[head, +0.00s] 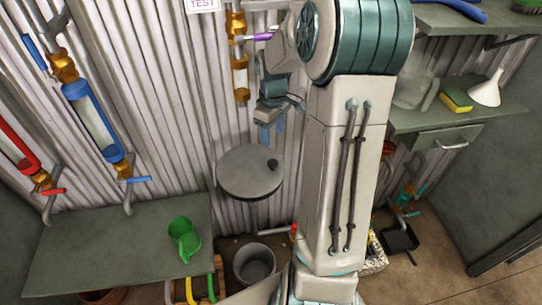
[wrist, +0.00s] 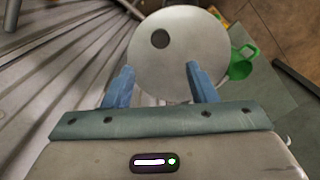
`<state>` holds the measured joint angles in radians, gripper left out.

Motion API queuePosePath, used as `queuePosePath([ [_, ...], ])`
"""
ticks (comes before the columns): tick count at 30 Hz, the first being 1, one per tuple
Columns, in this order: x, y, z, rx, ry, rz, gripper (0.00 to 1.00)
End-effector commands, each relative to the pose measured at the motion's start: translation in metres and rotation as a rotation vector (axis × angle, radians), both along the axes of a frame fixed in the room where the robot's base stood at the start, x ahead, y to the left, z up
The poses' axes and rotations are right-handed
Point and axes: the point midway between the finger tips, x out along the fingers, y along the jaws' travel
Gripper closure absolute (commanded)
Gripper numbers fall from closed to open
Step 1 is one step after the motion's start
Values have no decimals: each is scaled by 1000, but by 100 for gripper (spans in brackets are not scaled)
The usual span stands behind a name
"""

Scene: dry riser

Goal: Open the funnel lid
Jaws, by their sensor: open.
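The funnel lid (head: 245,178) is a round, flat grey disc with a small dark knob (head: 272,164) near its right edge. My gripper (head: 271,130) points down above the lid's far edge, near the wall. Its blue fingers (wrist: 158,74) are apart with nothing between them. The funnel under the lid is hidden.
A grey bucket (head: 254,266) stands on the floor below the lid. Valve pipes (head: 240,75) run up the wall behind my gripper. A white funnel (head: 488,90) stands on the right shelf.

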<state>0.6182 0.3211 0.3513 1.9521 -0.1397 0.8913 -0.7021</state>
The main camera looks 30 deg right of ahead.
Motion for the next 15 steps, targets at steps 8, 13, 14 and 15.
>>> queuePosePath([
  [8,-1,1,-45,2,6,2,48],
  [13,-1,1,-79,2,5,1,48],
  [14,-1,1,-84,3,4,0,48],
  [15,-1,1,-91,3,5,0,48],
])
